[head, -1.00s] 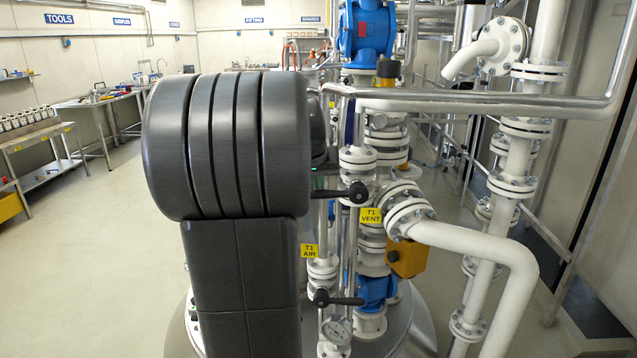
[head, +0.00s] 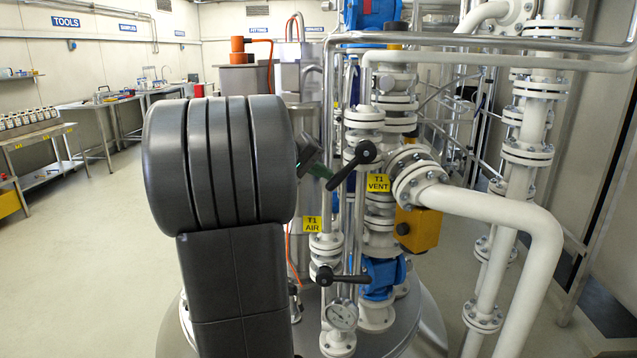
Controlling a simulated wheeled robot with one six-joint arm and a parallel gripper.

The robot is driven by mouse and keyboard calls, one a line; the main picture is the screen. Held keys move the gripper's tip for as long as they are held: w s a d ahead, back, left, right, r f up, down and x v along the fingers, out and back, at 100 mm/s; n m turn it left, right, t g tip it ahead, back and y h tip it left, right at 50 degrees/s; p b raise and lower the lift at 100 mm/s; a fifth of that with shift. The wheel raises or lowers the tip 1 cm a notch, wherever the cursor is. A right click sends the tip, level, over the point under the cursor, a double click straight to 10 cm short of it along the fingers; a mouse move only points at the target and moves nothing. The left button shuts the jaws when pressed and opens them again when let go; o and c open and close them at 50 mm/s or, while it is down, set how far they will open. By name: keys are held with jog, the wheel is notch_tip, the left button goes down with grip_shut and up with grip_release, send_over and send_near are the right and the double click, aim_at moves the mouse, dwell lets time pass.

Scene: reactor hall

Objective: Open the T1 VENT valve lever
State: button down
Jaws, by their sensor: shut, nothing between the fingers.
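The T1 VENT valve lever (head: 348,168) is black, with a round hub at its upper right. Its handle slopes down and to the left. The yellow T1 VENT label (head: 378,183) hangs just right of and below the hub. My gripper (head: 320,171) shows only in part beside my dark arm, with a small green patch on it. It is shut and empty, close to the left side of the handle. I cannot tell whether it touches the handle.
The similar T1 AIR lever (head: 343,276) is lower, its handle pointing right, near the T1 AIR label (head: 312,224). A pressure gauge (head: 341,316) stands below it. Thick white pipes (head: 500,210) crowd the right. Open floor (head: 90,260) lies left.

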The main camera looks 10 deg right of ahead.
aim_at(330, 187)
jog(key=f+h+b, duration=0.1)
jog(key=d+f+b, duration=0.1)
jog(key=b, duration=0.1)
jog(key=f+n+h+b, duration=0.1)
jog(key=shift+s+d+f+h+b, duration=0.25)
jog(key=shift+f+h+b, duration=0.05)
jog(key=shift+f+b, duration=0.1)
jog(key=shift+s+d+f+n+h+b, duration=0.25)
jog(key=shift+d+h+b, duration=0.3)
jog(key=shift+b, duration=0.6)
jog(key=shift+s+d+f+n+h+b, duration=0.1)
jog(key=shift+d+f+n+h+b, duration=0.15)
jog(key=shift+d+h+b, duration=0.65)
jog(key=shift+s+d+f+n+h+b, duration=0.1)
jog(key=shift+s+d+f+n+b, duration=0.2)
jog(key=shift+b, duration=1.15)
jog(key=shift+w+d+r, duration=0.1)
jog(key=shift+d+r, duration=0.05)
jog(key=shift+d, duration=0.05)
jog(key=shift+a, duration=0.1)
